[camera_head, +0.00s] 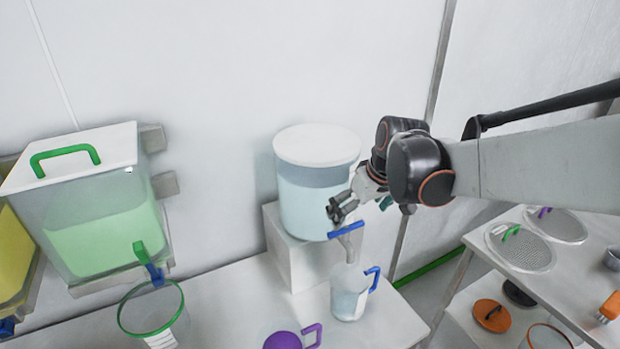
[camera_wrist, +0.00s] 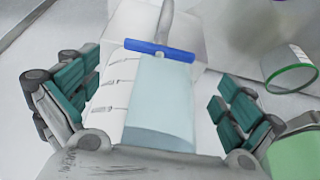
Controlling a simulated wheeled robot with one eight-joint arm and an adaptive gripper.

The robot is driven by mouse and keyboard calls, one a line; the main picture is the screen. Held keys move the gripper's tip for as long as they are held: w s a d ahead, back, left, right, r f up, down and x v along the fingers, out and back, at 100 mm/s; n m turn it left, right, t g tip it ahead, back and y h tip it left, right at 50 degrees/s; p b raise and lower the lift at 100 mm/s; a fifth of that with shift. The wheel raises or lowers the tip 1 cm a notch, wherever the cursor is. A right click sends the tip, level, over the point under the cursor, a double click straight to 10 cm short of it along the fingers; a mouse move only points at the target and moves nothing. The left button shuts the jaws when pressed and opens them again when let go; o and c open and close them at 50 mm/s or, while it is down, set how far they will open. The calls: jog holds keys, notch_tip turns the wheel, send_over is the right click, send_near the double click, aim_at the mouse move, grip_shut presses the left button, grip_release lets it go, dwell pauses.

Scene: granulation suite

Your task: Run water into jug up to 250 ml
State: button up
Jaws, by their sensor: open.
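The jug (camera_head: 347,298), clear with a blue handle, stands upright on the bench under the spout of a tap. Its lower part looks pale blue; its marks and exact level are too small to read. The tap has a blue bar handle (camera_head: 346,230), also in the wrist view (camera_wrist: 160,51), and a grey spout (camera_head: 350,250). It belongs to a white-lidded water tank (camera_head: 308,200) on a white block. My gripper (camera_head: 341,209) is open and empty, just above the blue tap handle. In the wrist view its teal-padded fingers (camera_wrist: 157,88) are spread, with the handle beyond them.
A purple vessel (camera_head: 284,341) and a green-rimmed vessel (camera_head: 135,315) stand on the bench, left of the jug. A green-filled tank (camera_head: 108,240) hangs on the wall at left. A side table (camera_head: 480,262) at right carries sieves. Bare bench lies right of the jug.

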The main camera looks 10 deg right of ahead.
aim_at(347, 227)
jog(key=b+x, duration=0.2)
jog(key=x, duration=0.7)
jog(key=shift+w+f, duration=0.15)
jog(key=shift+f, duration=0.1)
jog(key=c, duration=0.8)
